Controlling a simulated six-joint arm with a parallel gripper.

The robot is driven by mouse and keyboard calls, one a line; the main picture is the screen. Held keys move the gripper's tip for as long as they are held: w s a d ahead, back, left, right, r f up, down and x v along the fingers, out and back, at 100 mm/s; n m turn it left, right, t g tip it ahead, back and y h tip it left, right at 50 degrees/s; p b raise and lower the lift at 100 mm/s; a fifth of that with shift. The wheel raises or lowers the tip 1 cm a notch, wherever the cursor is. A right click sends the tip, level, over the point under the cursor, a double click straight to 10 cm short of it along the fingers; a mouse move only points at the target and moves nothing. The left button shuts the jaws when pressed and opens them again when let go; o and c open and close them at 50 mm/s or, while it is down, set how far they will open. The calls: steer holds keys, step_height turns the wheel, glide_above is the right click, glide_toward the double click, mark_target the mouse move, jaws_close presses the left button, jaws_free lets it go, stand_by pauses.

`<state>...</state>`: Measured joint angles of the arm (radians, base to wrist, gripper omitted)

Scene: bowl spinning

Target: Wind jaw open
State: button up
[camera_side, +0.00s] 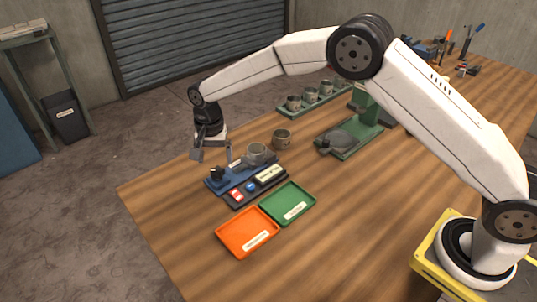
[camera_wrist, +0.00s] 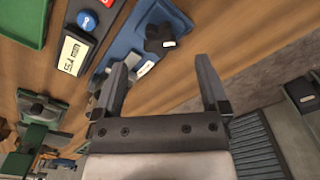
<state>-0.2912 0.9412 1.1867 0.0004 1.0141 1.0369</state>
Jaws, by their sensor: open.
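A blue fixture (camera_side: 222,184) stands near the table's far left edge, with a black lobed knob (camera_side: 216,173) at its left end. My gripper (camera_side: 213,156) is open and empty, pointing down above the knob with a gap. In the wrist view both fingers (camera_wrist: 162,63) are spread. A black panel beside the fixture carries a red button (camera_side: 236,194), a blue button (camera_side: 251,187) and a display (camera_wrist: 72,53), seemingly reading 15.4 mm.
An orange tray (camera_side: 247,233) and a green tray (camera_side: 288,203) lie in front of the panel. A loose cup (camera_side: 282,140) stands behind it. A green stand (camera_side: 350,140) and a rack of cups (camera_side: 311,94) are farther back. The table's front is clear.

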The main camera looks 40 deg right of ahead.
mark_target(217, 170)
steer(key=shift+f, duration=2.15)
jaws_close()
